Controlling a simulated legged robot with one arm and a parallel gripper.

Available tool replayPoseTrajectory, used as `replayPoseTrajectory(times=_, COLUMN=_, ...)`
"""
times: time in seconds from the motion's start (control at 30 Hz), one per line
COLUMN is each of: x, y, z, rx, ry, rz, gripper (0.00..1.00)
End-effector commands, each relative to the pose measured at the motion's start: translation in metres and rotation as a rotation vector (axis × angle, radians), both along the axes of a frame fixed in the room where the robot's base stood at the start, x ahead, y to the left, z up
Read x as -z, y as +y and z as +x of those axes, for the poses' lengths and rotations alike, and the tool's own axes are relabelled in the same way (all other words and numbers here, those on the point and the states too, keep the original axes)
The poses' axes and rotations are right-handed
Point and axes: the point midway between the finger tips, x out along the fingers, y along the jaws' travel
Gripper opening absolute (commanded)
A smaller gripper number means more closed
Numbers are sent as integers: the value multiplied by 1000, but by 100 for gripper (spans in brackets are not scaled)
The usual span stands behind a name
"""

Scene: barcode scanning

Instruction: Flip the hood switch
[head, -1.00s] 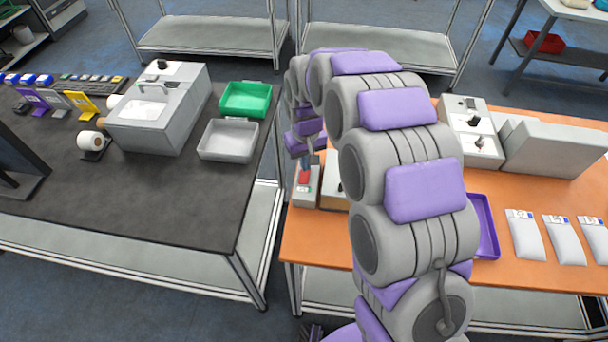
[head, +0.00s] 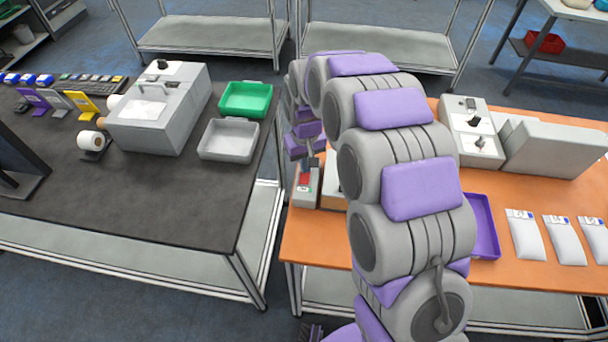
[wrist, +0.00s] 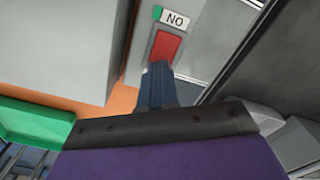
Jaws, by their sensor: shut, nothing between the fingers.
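The hood switch appears to be the red rectangular switch (wrist: 167,46) on a grey panel, under a label reading "NO", in the wrist view. It also shows as a small red patch (head: 304,180) on a grey box at the orange table's left end in the head view. My gripper (wrist: 157,70) is shut and empty, its dark fingertips just at the lower edge of the red switch in the wrist view. I cannot tell whether they touch it. In the head view my arm hides part of the area behind the switch box.
The orange table (head: 320,238) also holds a purple tray (head: 485,228), grey machines (head: 553,150) and several white packets (head: 525,236). A black table (head: 185,195) stands to the left with a green tray (head: 246,98) and a grey tray (head: 229,139).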

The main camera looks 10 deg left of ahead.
Motion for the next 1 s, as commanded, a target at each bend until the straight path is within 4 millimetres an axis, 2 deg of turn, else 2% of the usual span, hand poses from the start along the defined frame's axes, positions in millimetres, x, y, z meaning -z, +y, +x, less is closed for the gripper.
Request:
replayPoseTrajectory(times=0.67, x=7, y=0, z=0, rx=0, ry=1, rz=-1, gripper=0)
replayPoseTrajectory(times=1.0, x=-13, y=0, z=0, rx=0, ry=0, rz=0, gripper=0)
